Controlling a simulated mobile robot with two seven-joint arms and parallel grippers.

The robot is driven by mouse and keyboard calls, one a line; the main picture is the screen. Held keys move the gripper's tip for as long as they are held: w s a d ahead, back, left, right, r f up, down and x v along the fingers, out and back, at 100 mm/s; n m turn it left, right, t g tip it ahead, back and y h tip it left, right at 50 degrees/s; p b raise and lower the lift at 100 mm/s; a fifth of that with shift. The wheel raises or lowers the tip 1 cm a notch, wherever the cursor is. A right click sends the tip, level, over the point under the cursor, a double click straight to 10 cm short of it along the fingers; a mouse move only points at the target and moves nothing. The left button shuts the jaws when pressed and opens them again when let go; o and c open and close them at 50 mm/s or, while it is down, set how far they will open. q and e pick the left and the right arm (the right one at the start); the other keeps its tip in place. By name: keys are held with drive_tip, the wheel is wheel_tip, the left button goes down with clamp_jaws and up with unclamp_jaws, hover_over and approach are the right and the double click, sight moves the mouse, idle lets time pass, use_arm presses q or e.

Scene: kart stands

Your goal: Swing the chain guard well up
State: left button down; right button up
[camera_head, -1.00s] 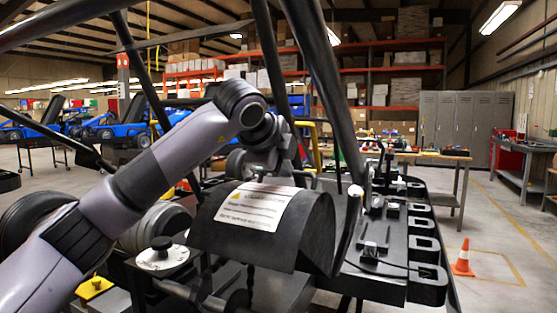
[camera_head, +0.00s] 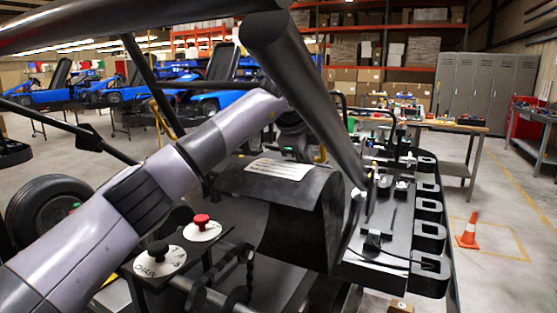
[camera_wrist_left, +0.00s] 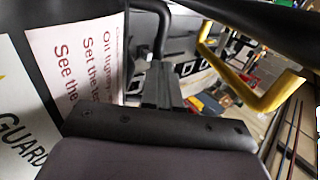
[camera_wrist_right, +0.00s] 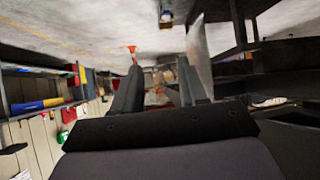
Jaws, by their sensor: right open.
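The chain guard (camera_head: 290,205) is a dark curved cover with a white label on top, right of centre in the head view. Its labelled face (camera_wrist_left: 85,60) fills the left of the left wrist view. My left arm reaches over to the guard's far side, where the guard and a black tube partly hide the hand in the head view. In the left wrist view my left gripper (camera_wrist_left: 163,72) has its fingers close together on a black bent bar (camera_wrist_left: 165,25) beside the guard, seemingly its handle. My right gripper (camera_wrist_right: 158,85) is open and empty; the head view does not show it.
Thick black frame tubes (camera_head: 300,90) cross in front of the guard. A red knob (camera_head: 201,220) and black knob (camera_head: 158,250) stand front left. A black slotted tray (camera_head: 400,215) lies right. An orange cone (camera_head: 468,232) stands on open floor.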

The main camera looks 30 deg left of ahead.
use_arm(q)
drive_tip(key=shift+w+f+p, duration=0.15)
drive_tip(key=shift+w+p, duration=0.3)
drive_tip(key=shift+g, duration=0.3)
